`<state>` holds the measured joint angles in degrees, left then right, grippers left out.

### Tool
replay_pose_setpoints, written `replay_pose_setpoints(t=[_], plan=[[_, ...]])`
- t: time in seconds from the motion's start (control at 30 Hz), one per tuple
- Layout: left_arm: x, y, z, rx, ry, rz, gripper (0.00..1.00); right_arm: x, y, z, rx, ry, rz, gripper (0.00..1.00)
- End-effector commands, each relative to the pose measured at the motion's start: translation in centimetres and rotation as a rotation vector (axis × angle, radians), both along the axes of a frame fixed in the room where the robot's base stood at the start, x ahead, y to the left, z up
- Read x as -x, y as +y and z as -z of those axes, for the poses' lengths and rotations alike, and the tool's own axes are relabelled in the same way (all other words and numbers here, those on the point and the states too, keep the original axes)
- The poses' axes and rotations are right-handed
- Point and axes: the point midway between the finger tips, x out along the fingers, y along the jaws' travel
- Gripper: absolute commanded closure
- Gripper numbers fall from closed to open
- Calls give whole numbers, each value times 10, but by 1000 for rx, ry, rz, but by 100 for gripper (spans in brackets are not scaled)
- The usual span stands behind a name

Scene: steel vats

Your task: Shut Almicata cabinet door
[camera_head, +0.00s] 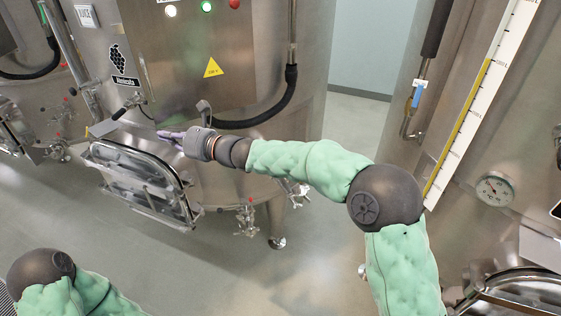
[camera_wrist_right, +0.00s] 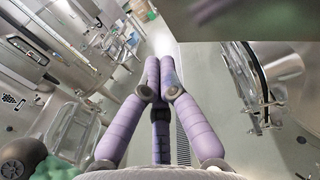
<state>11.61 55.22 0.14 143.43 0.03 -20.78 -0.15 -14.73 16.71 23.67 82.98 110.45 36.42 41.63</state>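The Almicata cabinet is a steel vat with a grape label (camera_head: 119,60) in the head view. Its steel door (camera_head: 140,182) stands open, swung out from the vat front, with a rounded rim and bars across it. My right gripper (camera_head: 168,136) is just beyond the door's upper edge, between it and the vat front; I cannot tell whether it touches. In the right wrist view its purple fingers (camera_wrist_right: 159,78) meet at the tips with nothing seen between them. My left arm shows at the lower left, but its gripper is out of the picture.
A black hose (camera_head: 270,110) hangs on the vat front. A valve (camera_head: 246,215) and vat leg (camera_head: 277,235) stand below. Another vat with a gauge (camera_head: 495,189) is at the right. Grey floor (camera_head: 250,275) is clear in front. The right wrist view shows a rounded steel frame (camera_wrist_right: 242,75).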

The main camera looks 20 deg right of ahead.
Motion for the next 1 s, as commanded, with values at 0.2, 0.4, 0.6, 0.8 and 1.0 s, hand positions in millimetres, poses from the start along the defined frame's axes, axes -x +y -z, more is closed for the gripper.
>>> replay_pose_setpoints(t=[0.2,0.4,0.6,0.8,1.0], plan=[[0,0,22,0,0,0,100,-33,16,3,-1,-1,102,100],[0,0,31,0,0,0,100,-61,24,2,-1,1,200,100],[0,0,36,0,0,0,100,-82,27,1,-1,1,274,100],[0,0,38,0,0,0,100,-99,29,1,0,0,270,100],[0,0,39,0,0,0,100,-112,30,0,1,-2,269,100]])
